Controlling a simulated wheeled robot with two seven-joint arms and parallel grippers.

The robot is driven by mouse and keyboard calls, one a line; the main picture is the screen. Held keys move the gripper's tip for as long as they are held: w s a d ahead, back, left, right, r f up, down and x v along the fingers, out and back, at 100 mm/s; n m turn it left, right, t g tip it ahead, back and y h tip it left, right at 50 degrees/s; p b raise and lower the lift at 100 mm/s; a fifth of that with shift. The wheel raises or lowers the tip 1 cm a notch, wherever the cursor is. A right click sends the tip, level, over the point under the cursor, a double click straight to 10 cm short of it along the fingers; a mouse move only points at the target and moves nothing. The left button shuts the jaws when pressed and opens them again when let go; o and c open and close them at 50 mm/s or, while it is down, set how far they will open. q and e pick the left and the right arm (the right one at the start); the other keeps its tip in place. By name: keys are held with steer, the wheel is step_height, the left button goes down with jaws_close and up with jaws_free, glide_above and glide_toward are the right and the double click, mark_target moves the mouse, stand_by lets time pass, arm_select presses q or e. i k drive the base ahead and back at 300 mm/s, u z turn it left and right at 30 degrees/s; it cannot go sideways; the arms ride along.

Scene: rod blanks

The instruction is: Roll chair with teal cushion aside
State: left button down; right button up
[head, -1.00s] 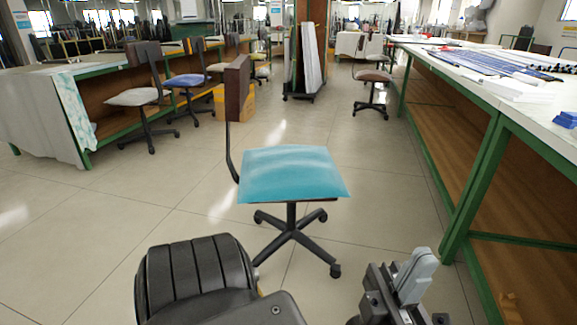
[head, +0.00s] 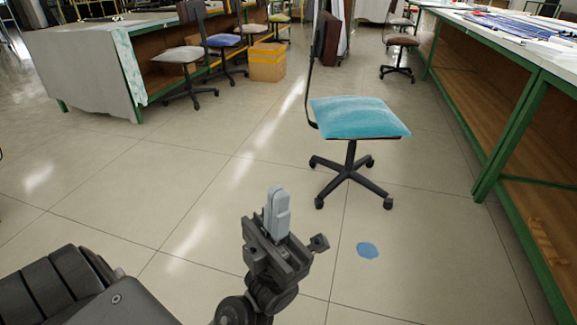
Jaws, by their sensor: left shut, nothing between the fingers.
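The chair with the teal cushion (head: 360,117) stands upright on the tiled floor, right of the middle in the head view. My right gripper is not in view.
A flat blue patch (head: 367,250) lies on the floor before the chair. A green-framed workbench (head: 520,110) runs along the right. At the back left are a cloth-covered table (head: 80,75), a grey chair (head: 178,55), a blue chair (head: 224,40) and a cardboard box (head: 267,63). Open floor lies left.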

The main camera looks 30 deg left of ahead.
mark_target(348, 171)
steer(key=u, duration=0.8)
steer(key=i, duration=1)
steer(key=z, duration=0.45)
steer(key=i, duration=1.1)
steer(key=z, duration=0.2)
